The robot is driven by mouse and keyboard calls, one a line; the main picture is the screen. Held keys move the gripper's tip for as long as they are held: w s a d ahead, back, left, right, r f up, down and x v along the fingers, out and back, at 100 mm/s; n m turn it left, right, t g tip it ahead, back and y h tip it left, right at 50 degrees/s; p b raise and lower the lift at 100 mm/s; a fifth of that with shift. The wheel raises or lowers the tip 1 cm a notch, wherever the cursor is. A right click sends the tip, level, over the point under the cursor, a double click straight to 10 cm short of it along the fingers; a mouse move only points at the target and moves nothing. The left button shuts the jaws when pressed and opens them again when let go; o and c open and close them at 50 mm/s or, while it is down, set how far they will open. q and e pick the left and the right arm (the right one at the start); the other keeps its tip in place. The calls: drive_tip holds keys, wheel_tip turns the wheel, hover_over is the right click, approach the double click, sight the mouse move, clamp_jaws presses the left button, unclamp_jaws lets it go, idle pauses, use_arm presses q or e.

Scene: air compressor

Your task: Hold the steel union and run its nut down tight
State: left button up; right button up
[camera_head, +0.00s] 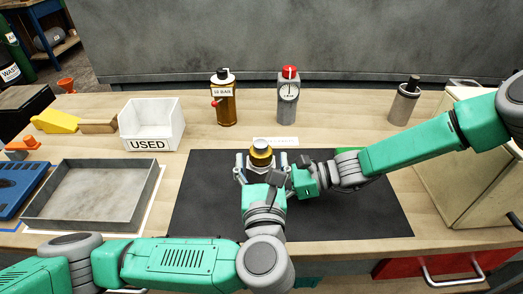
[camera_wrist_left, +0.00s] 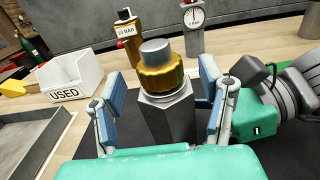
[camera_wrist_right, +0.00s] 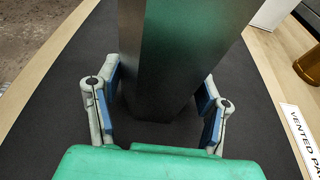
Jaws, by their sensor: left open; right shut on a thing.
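The steel union (camera_wrist_left: 167,118) stands upright on the black mat, a grey hex body. Its brass nut (camera_wrist_left: 161,77) sits around the top, with a steel end above it. In the head view the nut (camera_head: 261,153) shows, but the body is mostly hidden. My left gripper (camera_wrist_left: 163,88) is open, its blue-padded fingers on either side of the union, apart from it. My right gripper (camera_wrist_right: 160,92) is shut on the union's body (camera_wrist_right: 175,60), coming in from the right. Its finger contact is partly hidden. How far down the nut sits I cannot tell.
The black mat (camera_head: 365,215) has free room at both sides. A grey tray (camera_head: 90,195) and the white USED bin (camera_head: 152,125) stand left. A brass 10 BAR unit (camera_head: 224,105), a gauge (camera_head: 288,95) and a dark-topped cylinder (camera_head: 405,102) stand behind. A beige box (camera_head: 450,160) is right.

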sight(262, 161)
use_arm(q)
drive_tip(key=shift+w, duration=1.55)
use_arm(e)
drive_tip(key=shift+f, duration=0.1)
use_arm(q)
drive_tip(key=shift+c, duration=0.3)
drive_tip(key=c, duration=1.2)
drive_tip(key=shift+o, duration=0.2)
